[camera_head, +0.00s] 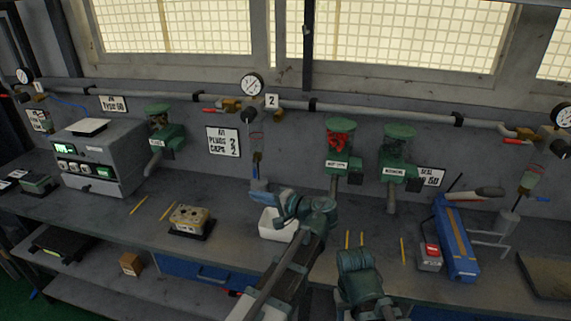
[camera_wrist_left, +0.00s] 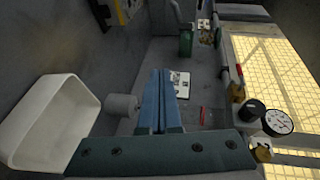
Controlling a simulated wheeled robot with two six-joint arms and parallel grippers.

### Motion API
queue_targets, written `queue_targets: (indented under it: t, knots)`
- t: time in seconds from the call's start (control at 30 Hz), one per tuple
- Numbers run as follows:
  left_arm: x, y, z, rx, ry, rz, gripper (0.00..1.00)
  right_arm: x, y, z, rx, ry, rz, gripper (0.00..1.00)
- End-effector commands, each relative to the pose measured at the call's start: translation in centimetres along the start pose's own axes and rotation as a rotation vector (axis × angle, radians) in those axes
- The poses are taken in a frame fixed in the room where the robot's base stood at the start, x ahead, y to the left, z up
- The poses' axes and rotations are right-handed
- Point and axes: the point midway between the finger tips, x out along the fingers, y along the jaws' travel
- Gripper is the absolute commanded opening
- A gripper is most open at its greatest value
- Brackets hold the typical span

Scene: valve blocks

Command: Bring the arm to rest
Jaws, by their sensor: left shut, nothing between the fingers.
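My left gripper (camera_head: 262,189) reaches over the bench at the middle of the head view, above a white bin (camera_head: 272,231). In the left wrist view its two blue fingers (camera_wrist_left: 160,73) lie together, with nothing between them. The white bin (camera_wrist_left: 42,118) shows at the left of that view, beside the fingers and apart from them. The gripper points toward the back wall, below the gauge marked 2 (camera_head: 251,85). A teal link of my right arm (camera_head: 357,272) shows at the bottom of the head view; its gripper does not show.
A valve block (camera_head: 190,219) and yellow pencils (camera_head: 139,205) lie on the bench (camera_head: 110,222) to the left. A grey test box (camera_head: 95,158) stands farther left. Green dispensers (camera_head: 340,140) hang on the wall. A blue sealer (camera_head: 455,238) and red-buttoned box (camera_head: 429,257) stand right.

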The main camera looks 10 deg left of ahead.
Motion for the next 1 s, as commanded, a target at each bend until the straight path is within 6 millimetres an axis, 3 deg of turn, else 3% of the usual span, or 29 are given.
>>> queue_targets:
  t: [0.13, 0.27, 0.4, 0.6, 0.8, 1.0]
  knots:
    - [-0.5, 1.7, 1.2, -0.005, -0.010, 0.075, 0.00, 0.0, 0.0, 0.0, 0.000, 0.000, 0.000, 0.50]
    - [-2.6, 6.5, 4.3, -0.013, -0.037, 0.296, 0.00, 0.0, 0.0, 0.0, 0.000, 0.000, 0.000, 0.50]
    - [-7.1, 12.8, 8.3, -0.004, -0.073, 0.614, 0.00, 0.0, 0.0, 0.0, 0.000, 0.000, 0.000, 0.50]
    - [-14.3, 18.3, 12.5, 0.029, -0.111, 0.979, 0.00, 0.0, 0.0, 0.0, 0.000, 0.000, 0.000, 0.50]
    - [-19.5, 20.5, 15.0, 0.062, -0.129, 1.206, 0.00, 0.0, 0.0, 0.0, 0.000, 0.000, 0.000, 0.50]
    - [-20.9, 20.9, 15.6, 0.073, -0.134, 1.270, 0.00, 0.0, 0.0, 0.0, 0.000, 0.000, 0.000, 0.50]
